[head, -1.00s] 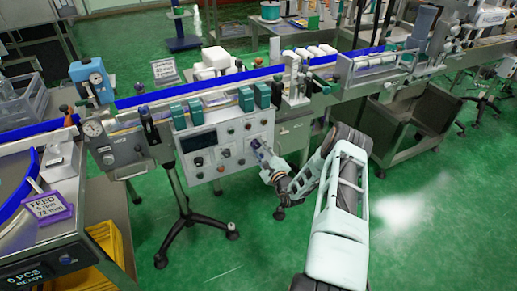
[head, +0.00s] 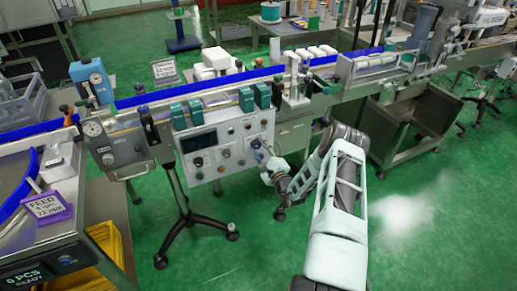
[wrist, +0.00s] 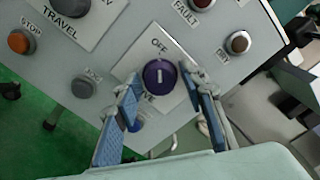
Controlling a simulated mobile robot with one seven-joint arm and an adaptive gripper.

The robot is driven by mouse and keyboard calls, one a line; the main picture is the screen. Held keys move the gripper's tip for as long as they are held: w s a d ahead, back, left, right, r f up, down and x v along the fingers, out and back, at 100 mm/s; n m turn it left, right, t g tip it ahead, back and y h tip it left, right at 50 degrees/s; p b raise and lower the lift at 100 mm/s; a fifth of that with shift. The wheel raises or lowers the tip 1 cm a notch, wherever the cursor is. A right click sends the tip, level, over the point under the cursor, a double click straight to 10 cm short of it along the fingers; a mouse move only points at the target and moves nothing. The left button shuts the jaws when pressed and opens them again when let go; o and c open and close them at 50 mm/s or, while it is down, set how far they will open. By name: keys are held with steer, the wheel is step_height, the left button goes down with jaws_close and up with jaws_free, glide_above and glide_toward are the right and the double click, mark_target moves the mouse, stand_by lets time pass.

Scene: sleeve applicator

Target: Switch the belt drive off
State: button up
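The control panel (head: 225,145) hangs on the near side of the conveyor. In the wrist view, a round purple knob (wrist: 159,76) with a white mark sits on a pale label plate (wrist: 164,50). In the head view my gripper (head: 262,152) is at the panel's right part and hides the knob.
Around the knob are an orange STOP button (wrist: 21,41), a grey button (wrist: 84,88), a dark TRAVEL knob (wrist: 72,5), a FAULT lamp (wrist: 201,3) and a brown button (wrist: 238,42). Green floor is clear in front.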

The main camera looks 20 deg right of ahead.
steer(key=shift+o, duration=0.5)
steer(key=s, duration=1.2)
steer(key=shift+d, duration=0.25)
